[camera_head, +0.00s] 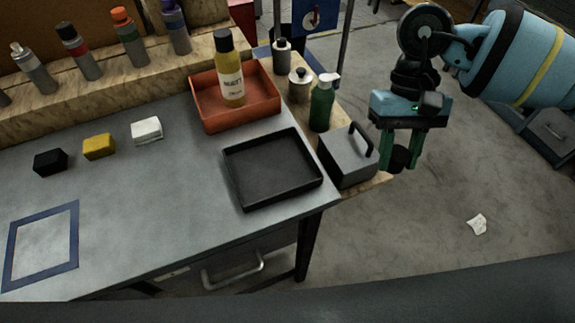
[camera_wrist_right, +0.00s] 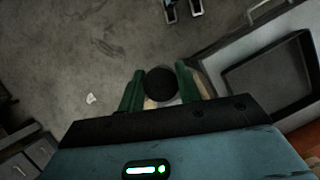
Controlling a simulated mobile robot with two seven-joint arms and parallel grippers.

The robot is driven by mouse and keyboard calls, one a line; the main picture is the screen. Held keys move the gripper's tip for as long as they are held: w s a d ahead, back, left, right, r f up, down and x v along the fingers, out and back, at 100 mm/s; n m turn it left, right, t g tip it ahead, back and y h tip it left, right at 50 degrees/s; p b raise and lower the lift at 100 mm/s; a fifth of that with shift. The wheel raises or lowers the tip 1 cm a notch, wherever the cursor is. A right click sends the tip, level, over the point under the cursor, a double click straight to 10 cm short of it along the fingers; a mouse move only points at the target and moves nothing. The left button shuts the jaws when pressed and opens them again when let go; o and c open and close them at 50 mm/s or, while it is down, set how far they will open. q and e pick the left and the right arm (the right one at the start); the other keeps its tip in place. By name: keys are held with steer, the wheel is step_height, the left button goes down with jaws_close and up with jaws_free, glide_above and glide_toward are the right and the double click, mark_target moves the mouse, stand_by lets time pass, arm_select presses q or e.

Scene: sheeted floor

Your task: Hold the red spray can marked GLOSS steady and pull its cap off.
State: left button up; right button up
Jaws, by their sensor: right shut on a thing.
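My right gripper (camera_head: 400,160) is over the floor to the right of the bench. It is shut on a small round black thing (camera_head: 402,158), which looks like a cap. In the right wrist view the black round top (camera_wrist_right: 161,84) sits between the green fingers. A yellow bottle with a dark cap (camera_head: 231,80) stands in the red-orange tray (camera_head: 243,122). My left gripper is not in view.
A black tray (camera_head: 235,192) lies on the bench's right end. A grey box with a handle (camera_head: 343,160), a green pump bottle (camera_head: 321,108) and two small containers stand by the bench's right edge. Small blocks (camera_head: 99,147) lie at left. The floor below my right gripper looks clear.

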arm_select(q)
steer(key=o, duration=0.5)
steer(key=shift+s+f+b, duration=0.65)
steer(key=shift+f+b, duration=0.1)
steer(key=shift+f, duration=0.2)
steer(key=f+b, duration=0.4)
steer(key=b, duration=0.1)
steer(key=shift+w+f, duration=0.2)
arm_select(e)
steer(key=s+a+f+m+t+y, duration=0.1)
steer(key=s+a+m, duration=0.1)
steer(key=a+m, duration=0.3)
steer(key=s+a+f+m+t+y, duration=0.1)
steer(key=s+a+m, duration=0.2)
steer(key=a, duration=0.9)
steer(key=s+a+f+m+t+y, duration=0.1)
steer(key=s+a+m+t+y, duration=0.1)
steer(key=a+m, duration=0.6)
steer(key=shift+s+a+f, duration=0.2)
steer(key=shift+s+a, duration=0.05)
steer(key=shift+s, duration=0.5)
